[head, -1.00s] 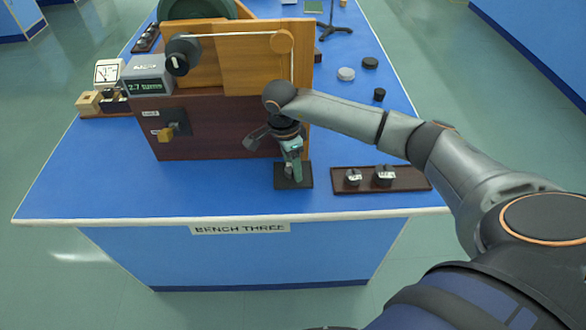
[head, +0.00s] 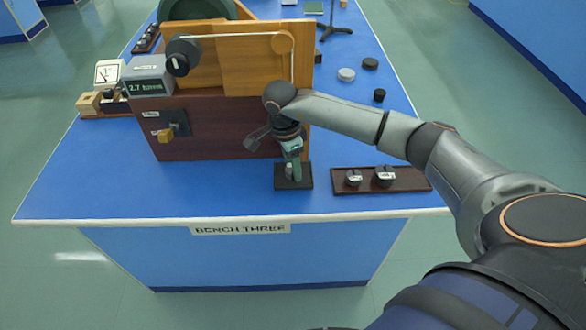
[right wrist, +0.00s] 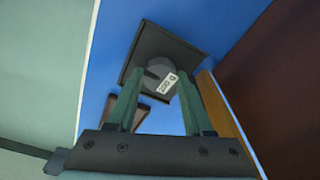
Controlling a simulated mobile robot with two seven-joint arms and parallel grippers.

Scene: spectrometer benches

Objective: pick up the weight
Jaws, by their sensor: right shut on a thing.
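The weight (right wrist: 155,70) is a dark grey cylinder with a white label, seen in the right wrist view between my right gripper's two green fingers (right wrist: 157,98). It is over or on a black square pad (right wrist: 185,48); I cannot tell whether it touches the pad. In the head view my right gripper (head: 292,167) points down at the same pad (head: 303,184), near the bench's front edge. It is shut on the weight, which its fingers partly hide there. My left gripper is not in view.
A brown tray (head: 413,183) with two more weights (head: 353,178) (head: 384,176) lies right of the pad. A wooden apparatus (head: 220,125) stands close behind my gripper. Dark and grey discs (head: 346,75) lie farther back. The blue bench top left of the pad is clear.

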